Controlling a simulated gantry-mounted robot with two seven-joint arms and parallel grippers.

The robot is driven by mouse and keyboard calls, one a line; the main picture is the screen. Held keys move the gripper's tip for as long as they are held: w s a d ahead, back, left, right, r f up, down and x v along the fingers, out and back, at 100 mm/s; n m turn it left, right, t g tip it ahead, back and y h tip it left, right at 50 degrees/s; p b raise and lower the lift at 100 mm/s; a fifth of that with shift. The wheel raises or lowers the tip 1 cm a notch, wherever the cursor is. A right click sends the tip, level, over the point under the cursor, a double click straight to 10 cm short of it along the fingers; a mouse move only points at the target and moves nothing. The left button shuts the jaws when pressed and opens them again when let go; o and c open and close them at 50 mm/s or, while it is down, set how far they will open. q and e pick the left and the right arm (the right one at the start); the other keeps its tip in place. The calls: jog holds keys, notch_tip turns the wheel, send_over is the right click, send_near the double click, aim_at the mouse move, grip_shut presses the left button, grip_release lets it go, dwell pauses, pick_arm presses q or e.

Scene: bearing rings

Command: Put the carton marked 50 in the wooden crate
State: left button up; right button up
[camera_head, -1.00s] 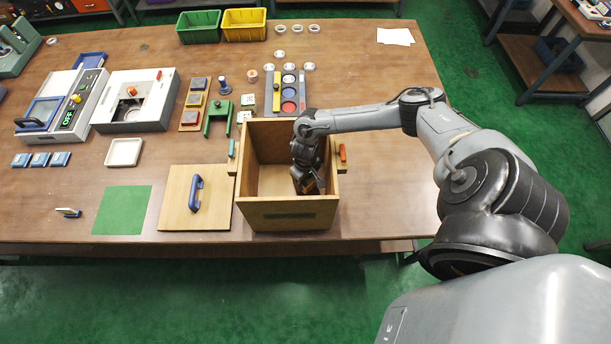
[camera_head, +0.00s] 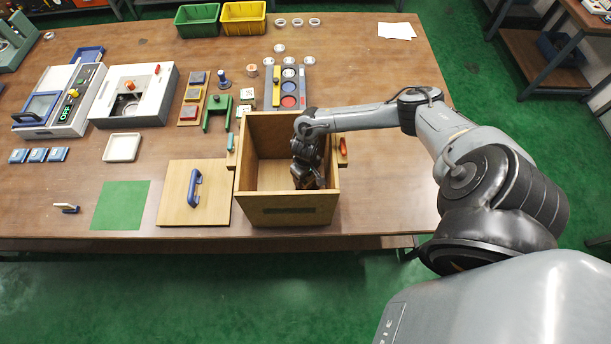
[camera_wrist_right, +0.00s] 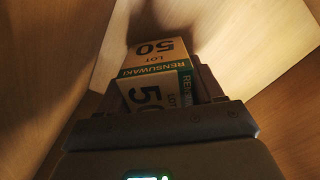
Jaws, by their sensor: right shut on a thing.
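The wooden crate (camera_head: 287,209) stands open at the front middle of the table. My right gripper (camera_head: 308,178) reaches down inside it, near the right wall. In the right wrist view the carton marked 50 (camera_wrist_right: 158,62) sits between the fingers of my right gripper (camera_wrist_right: 172,88), which is shut on it. The carton is tan with a dark green band reading RENSUWAKI. The crate's inner walls surround it there. I cannot tell whether the carton touches the crate floor. My left gripper is not in view.
A wooden lid with a blue handle (camera_head: 194,188) lies just left of the crate. A green mat (camera_head: 121,205) and white tray (camera_head: 122,147) lie further left. A board with coloured discs (camera_head: 289,88) stands behind the crate. The table right of the crate is clear.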

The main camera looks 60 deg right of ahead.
jog(key=shift+f+b, duration=0.35)
jog(key=shift+f, duration=0.3)
jog(key=o, duration=1.5)
jog(key=shift+c, duration=0.2)
jog(key=shift+o, duration=0.7)
